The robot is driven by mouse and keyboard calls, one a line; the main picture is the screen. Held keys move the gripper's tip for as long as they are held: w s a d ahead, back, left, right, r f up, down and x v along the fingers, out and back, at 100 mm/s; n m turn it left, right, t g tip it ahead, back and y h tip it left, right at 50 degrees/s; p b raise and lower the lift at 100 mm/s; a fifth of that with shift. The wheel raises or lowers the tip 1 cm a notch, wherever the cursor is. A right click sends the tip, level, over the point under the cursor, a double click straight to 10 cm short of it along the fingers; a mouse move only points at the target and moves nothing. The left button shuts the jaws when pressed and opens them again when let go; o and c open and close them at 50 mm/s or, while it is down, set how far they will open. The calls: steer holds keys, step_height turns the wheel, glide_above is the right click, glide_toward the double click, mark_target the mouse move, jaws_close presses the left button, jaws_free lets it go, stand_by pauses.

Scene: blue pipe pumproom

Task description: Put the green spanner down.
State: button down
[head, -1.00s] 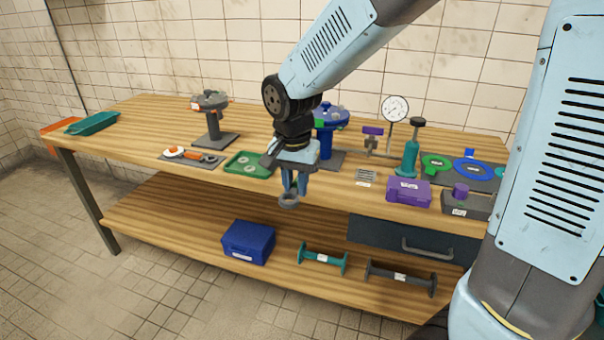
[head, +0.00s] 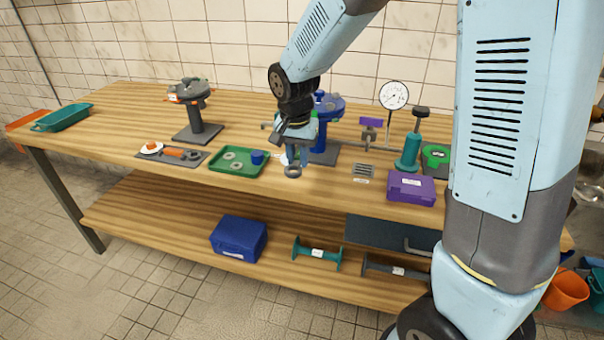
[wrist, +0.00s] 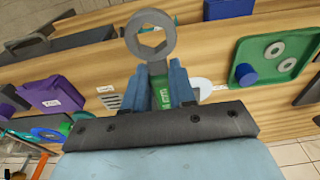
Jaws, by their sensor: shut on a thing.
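The green spanner has a grey ring head (wrist: 150,36) and a green handle (wrist: 158,92) with pale lettering. My gripper (wrist: 160,85) is shut on the handle, and the ring sticks out beyond the fingers. In the head view my gripper (head: 297,156) points down near the bench's front edge, between the green tray and the slotted block. The spanner's ring (head: 293,171) shows just below the fingers. I cannot tell whether it touches the bench (head: 330,185).
The green tray (head: 216,168) holds grey rings and a blue cap. A blue-topped stand (head: 328,150) is close behind my gripper. A slotted block (head: 363,170) and purple box (head: 411,188) stand to the right. Bare wood lies in front of the stand.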

glide_above(302, 185)
steer(key=f, duration=0.5)
steer(key=shift+s+f, duration=0.35)
steer(key=shift+w+f, duration=0.1)
steer(key=shift+f, duration=1.5)
steer(key=shift+f, duration=0.5)
steer(key=c, duration=0.9)
jaws_free()
steer(key=shift+c, duration=0.2)
